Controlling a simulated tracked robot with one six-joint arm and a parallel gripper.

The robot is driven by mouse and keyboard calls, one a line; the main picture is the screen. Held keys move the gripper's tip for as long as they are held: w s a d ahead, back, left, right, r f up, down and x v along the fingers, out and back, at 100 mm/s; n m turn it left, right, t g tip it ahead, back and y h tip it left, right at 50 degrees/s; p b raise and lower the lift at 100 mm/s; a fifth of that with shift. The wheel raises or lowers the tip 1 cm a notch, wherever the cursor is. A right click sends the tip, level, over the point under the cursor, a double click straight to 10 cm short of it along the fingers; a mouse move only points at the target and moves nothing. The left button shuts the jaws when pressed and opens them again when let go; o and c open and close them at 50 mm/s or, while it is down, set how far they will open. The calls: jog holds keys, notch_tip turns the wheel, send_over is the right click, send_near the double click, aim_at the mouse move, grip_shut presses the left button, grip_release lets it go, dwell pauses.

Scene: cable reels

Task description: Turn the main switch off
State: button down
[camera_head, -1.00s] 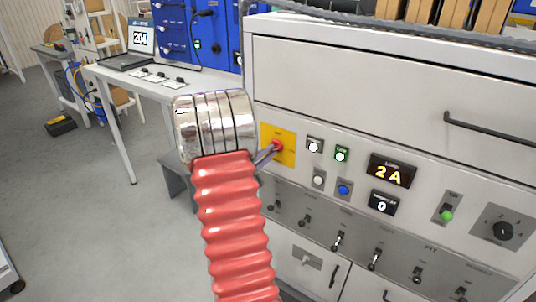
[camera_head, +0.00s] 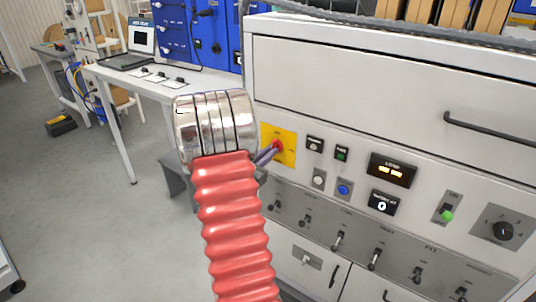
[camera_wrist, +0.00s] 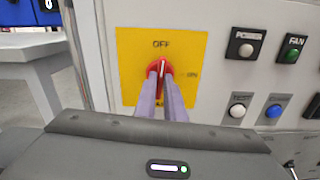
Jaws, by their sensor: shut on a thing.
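The main switch (camera_wrist: 161,66) is a red rotary knob on a yellow plate (camera_wrist: 130,48) marked OFF at the top and ON at the right. In the wrist view its white mark stands upright, towards OFF. My gripper (camera_wrist: 160,82) has its two grey fingers on either side of the knob and is shut on it. In the head view the red switch (camera_head: 278,146) shows beside the fingertips (camera_head: 269,152), and my arm hides part of the panel around the plate.
Right of the plate are the POWER lamp (camera_wrist: 245,44), FAN lamp (camera_wrist: 291,48), a white button (camera_wrist: 238,105) and a blue button (camera_wrist: 274,108). Displays (camera_head: 391,171) and toggle switches (camera_head: 339,239) lie further right and below. A drawer handle (camera_head: 487,131) sticks out above.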

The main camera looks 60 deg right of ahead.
jog(key=shift+n, duration=0.6)
jog(key=c, duration=1.8)
grip_release()
jog(key=shift+c, duration=0.2)
jog(key=shift+a, duration=0.15)
jog(key=w+a, duration=0.2)
jog(key=a, duration=1.1)
jog(key=shift+a, duration=0.15)
jog(key=shift+w+f, duration=0.15)
